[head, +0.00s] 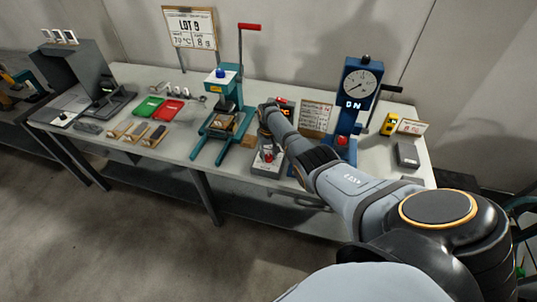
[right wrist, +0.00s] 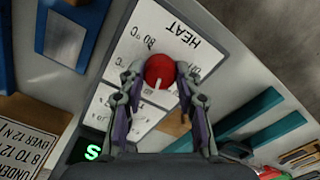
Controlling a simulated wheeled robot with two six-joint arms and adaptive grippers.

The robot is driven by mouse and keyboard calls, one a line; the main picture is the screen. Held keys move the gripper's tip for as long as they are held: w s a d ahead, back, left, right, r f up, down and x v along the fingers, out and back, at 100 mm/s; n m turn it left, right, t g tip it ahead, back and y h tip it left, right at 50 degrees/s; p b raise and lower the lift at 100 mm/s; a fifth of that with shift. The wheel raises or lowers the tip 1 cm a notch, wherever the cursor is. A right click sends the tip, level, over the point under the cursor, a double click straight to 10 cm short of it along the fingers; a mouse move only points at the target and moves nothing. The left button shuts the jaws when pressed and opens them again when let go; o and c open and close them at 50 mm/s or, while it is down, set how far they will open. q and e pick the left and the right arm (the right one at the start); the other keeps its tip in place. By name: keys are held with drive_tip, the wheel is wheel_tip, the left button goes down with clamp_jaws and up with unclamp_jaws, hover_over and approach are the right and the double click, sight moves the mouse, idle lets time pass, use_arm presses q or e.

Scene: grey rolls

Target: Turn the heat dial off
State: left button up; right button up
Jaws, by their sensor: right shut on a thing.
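The heat dial (right wrist: 160,70) is a round red knob with a white pointer mark, set on a pale panel (right wrist: 186,38) lettered HEAT and °C, upside down in the right wrist view. The mark points toward the bottom of that view. My right gripper (right wrist: 160,82) is shut on the dial, one finger on each side. In the head view the red dial (head: 268,157) sits on a pale box (head: 264,168) at the table's front edge, with my right gripper (head: 267,151) just above and around it. My left gripper is not in view.
A teal press (head: 222,110) with a red-handled lever stands left of the dial box. A blue gauge press (head: 357,95) stands to the right. Green (head: 148,106) and red (head: 168,111) trays lie further left. A sign board (head: 317,115) stands behind my arm.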

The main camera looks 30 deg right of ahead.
drive_tip(key=n, duration=0.4)
drive_tip(key=shift+n, duration=0.3)
drive_tip(key=n, duration=1)
drive_tip(key=shift+n, duration=2.9)
drive_tip(key=o, duration=1.1)
drive_tip(key=shift+o, duration=0.2)
